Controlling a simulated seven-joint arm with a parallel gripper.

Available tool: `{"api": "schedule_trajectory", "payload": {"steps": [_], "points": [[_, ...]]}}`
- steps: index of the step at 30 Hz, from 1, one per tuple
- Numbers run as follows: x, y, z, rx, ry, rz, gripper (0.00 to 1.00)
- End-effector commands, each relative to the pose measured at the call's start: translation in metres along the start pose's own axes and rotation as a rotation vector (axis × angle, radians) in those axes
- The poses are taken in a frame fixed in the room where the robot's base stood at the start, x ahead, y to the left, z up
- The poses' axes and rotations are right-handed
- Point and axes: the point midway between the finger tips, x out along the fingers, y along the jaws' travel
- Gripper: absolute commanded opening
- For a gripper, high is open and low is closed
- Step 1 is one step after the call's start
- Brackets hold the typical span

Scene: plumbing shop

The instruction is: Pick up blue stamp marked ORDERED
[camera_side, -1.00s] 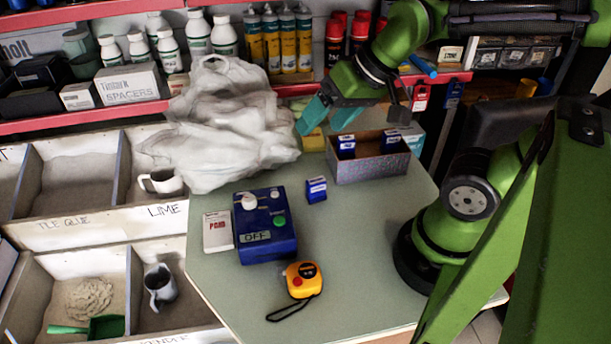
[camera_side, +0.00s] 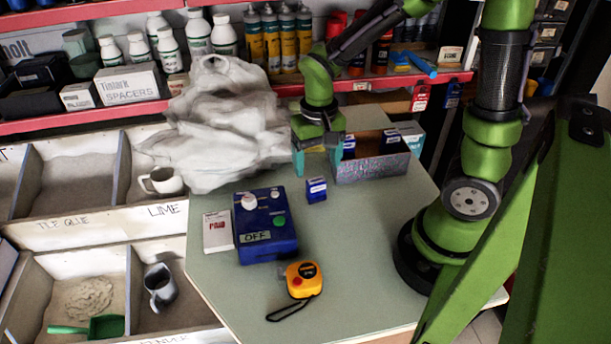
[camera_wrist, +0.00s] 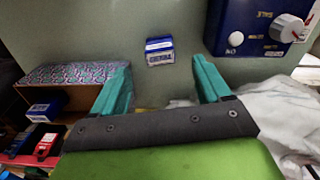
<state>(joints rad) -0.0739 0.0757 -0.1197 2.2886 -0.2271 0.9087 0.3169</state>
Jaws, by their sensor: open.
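A small blue stamp (camera_side: 316,189) with a white band stands on the table, between the blue switch box and the patterned box. In the wrist view the same stamp (camera_wrist: 159,51) sits just beyond and between the fingertips; its lettering is too small to read surely. My gripper (camera_side: 318,162) points down behind the stamp, apart from it. In the wrist view its teal fingers (camera_wrist: 160,66) are spread with nothing between them. Other blue stamps stand in the open patterned box (camera_side: 372,170); one (camera_wrist: 44,110) shows in the wrist view.
The blue switch box (camera_side: 265,245) stands left of the stamp, beside a white card box (camera_side: 217,232). A yellow tape measure (camera_side: 302,279) lies in front. A bulky white plastic bag (camera_side: 225,140) is at the back left. The right front of the table is clear.

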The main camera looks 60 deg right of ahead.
Motion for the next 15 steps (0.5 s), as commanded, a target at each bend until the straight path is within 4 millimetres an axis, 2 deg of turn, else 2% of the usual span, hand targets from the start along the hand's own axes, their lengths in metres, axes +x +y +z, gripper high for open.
{"api": "schedule_trajectory", "payload": {"steps": [3, 11, 15], "points": [[0.022, 0.001, 0.001, 0.000, -0.004, 0.003, 0.77], [0.041, 0.001, 0.000, 0.001, -0.001, 0.001, 0.77], [0.062, 0.001, -0.002, 0.001, -0.004, 0.003, 0.77]]}}
